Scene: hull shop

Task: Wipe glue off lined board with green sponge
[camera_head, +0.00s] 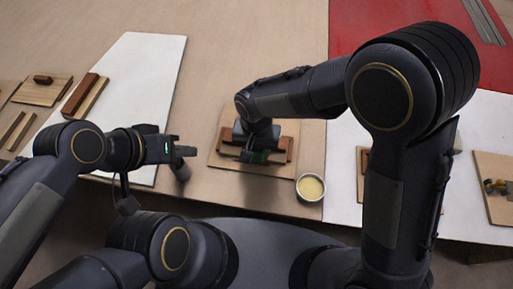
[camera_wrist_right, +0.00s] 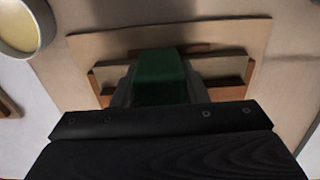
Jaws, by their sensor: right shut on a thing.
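The green sponge (camera_wrist_right: 160,80) is between the fingers of my right gripper (camera_head: 256,152), which is shut on it. In the head view only a dark green bit of it shows. Gripper and sponge are over the middle of a tan board (camera_head: 228,131) with reddish-brown and pale wood strips (camera_wrist_right: 225,68). The sponge covers part of the strips; I cannot tell whether it touches the board. No glue on the board can be made out. My left gripper (camera_head: 185,150) hangs left of the board, apart from it; its finger opening is unclear.
A round tin with pale yellow contents (camera_head: 311,187) stands at the table's front edge, right of the board. White sheets (camera_head: 140,85) lie left and right. Other boards with wood pieces lie at the far left and far right (camera_head: 496,205). The table behind the board is clear.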

